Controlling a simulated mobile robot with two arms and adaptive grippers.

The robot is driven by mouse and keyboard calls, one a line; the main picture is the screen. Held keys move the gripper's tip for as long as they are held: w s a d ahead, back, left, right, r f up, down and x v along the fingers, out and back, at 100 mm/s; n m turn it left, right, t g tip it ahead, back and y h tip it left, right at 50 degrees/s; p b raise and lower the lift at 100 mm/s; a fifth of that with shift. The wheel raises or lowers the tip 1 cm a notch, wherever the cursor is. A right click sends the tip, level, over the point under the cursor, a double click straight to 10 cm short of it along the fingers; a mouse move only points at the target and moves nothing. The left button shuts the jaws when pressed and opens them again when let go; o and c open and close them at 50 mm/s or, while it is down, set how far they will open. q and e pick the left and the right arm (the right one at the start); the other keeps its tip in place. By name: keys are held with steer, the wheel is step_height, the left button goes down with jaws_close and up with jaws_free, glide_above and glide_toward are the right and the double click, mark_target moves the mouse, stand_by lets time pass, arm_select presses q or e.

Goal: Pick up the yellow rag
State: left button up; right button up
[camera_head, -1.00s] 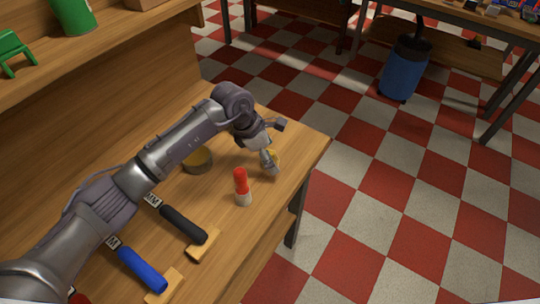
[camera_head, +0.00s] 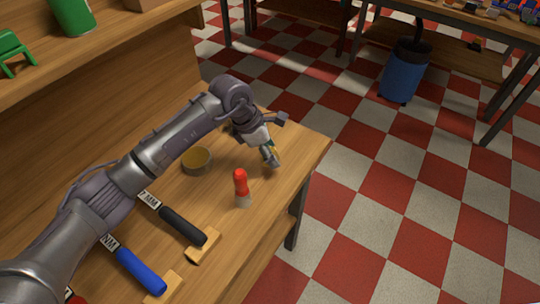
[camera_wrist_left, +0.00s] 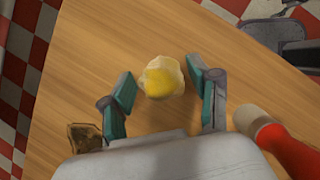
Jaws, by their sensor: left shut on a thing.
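The yellow rag (camera_wrist_left: 160,80) is a small crumpled yellow and cream bundle between the fingertips in the left wrist view. Whether the rag is clear of the bench is hard to tell. My right gripper is not in view.
A red-topped bottle (camera_head: 241,185) stands close to the gripper, toward the front. A round tin (camera_head: 196,160) is to its left. A black-handled tool (camera_head: 183,226) and a blue-handled tool (camera_head: 142,270) lie nearer. A shelf (camera_head: 100,50) rises behind.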

arm_select(q)
steer(key=shift+w+r, duration=0.1)
steer(key=shift+r, duration=0.75)
steer(key=s+d+r+b, duration=0.3)
steer(key=s+d+r, duration=0.4)
steer(key=d, duration=0.2)
steer(key=shift+s+r, duration=0.2)
steer(key=shift+s, duration=0.1)
